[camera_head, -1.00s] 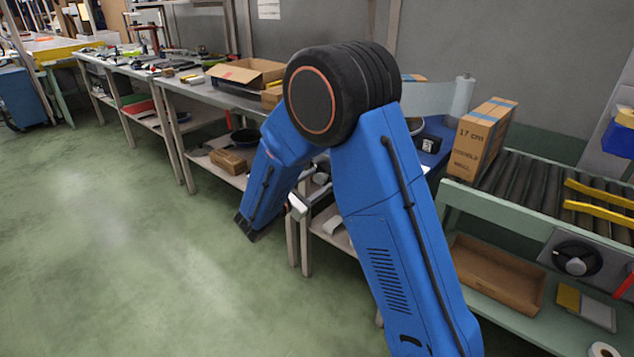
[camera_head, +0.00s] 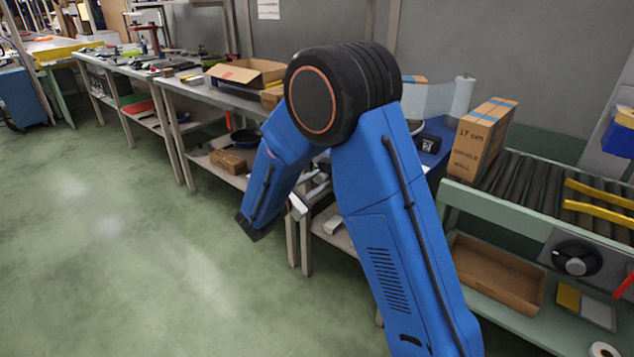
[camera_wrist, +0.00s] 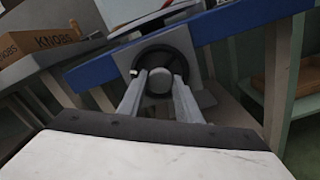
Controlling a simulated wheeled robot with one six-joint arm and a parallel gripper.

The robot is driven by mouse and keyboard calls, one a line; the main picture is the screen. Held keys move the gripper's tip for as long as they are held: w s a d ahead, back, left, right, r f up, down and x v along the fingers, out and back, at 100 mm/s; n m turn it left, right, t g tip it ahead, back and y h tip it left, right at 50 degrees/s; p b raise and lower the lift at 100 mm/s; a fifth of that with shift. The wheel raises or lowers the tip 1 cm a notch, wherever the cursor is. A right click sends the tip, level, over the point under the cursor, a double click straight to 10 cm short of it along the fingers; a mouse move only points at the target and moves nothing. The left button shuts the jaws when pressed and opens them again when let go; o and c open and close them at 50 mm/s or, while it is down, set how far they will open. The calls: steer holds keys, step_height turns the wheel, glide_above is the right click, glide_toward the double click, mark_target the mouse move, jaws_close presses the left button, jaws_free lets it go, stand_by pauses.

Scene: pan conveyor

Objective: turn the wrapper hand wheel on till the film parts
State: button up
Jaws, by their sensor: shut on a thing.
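In the wrist view, a black hand wheel (camera_wrist: 182,60) with a grey hub sits on a grey plate at the blue bench edge. My gripper (camera_wrist: 159,82) reaches it with two grey fingers, one on each side of the hub, and is shut on the wheel. My arm hides this wheel in the head view. There, a pale, translucent film (camera_head: 428,101) runs from an upright roll (camera_head: 462,97) leftward behind my arm. Its visible stretch is whole; the rest is hidden.
A tall carton (camera_head: 480,142) stands at the left end of the roller conveyor (camera_head: 537,185). Another black hand wheel (camera_head: 577,258) is on the conveyor's front. In the wrist view, a KNOBS box (camera_wrist: 45,42) is at the left. The green floor (camera_head: 110,250) at left is clear.

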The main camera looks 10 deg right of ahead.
steer(key=shift+m, duration=2.1)
steer(key=o, duration=1)
steer(key=v, duration=1.7)
steer(key=shift+s+a, duration=0.15)
